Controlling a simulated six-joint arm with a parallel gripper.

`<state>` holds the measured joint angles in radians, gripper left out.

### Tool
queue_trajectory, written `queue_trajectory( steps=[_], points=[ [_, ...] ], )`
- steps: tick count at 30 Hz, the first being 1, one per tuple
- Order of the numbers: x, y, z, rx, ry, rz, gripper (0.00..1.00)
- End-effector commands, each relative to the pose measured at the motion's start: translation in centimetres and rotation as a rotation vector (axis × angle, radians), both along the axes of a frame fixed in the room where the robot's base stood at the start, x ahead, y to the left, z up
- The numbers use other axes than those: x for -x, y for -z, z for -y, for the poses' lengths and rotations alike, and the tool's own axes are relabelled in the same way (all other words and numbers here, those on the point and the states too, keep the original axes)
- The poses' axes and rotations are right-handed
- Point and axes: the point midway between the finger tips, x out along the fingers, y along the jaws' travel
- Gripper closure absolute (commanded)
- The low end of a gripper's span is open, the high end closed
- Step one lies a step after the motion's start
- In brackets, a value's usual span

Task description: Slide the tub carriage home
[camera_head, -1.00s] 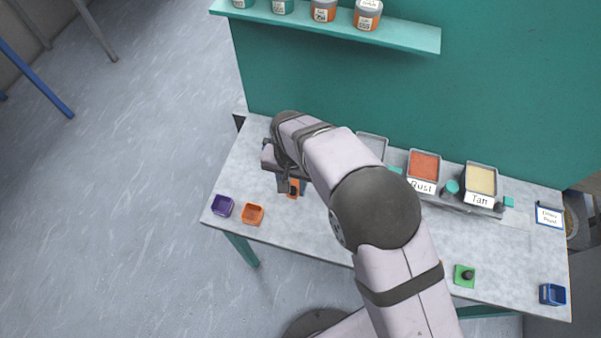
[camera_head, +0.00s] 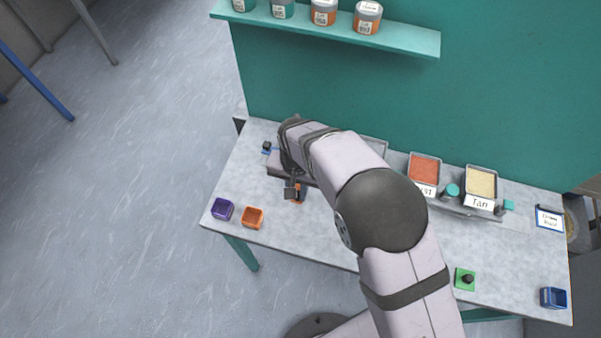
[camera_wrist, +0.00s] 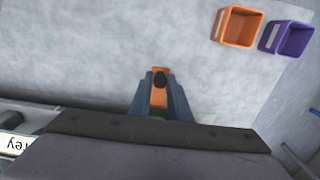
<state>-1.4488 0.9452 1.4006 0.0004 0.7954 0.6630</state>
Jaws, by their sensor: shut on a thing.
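The tub carriage (camera_head: 482,211) runs along the back of the bench, with the Rust tub (camera_head: 424,168), the Tan tub (camera_head: 481,180) and a grey tub (camera_head: 376,147) in line. My arm covers much of its left part. My gripper (camera_head: 293,191) is down over the left part of the bench, in front of the carriage line. In the wrist view its fingers (camera_wrist: 157,82) are shut on an orange piece with a black knob (camera_wrist: 159,98). I cannot tell whether that piece is joined to the carriage. An upside-down "Grey" label (camera_wrist: 14,144) shows at the lower left there.
An orange bin (camera_head: 253,217) and a purple bin (camera_head: 222,208) stand at the front left. A blue knobbed piece (camera_head: 267,148) lies at the back left. A green knobbed block (camera_head: 465,279) and a blue bin (camera_head: 553,297) are at the right.

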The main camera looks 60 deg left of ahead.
Motion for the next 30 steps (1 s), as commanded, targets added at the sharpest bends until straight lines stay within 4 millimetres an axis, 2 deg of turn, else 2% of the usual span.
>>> queue_trajectory(
  steps=[30],
  points=[
    [-5.3,-0.1,5.3,0.001,0.002,0.001,1.0]
  ],
)
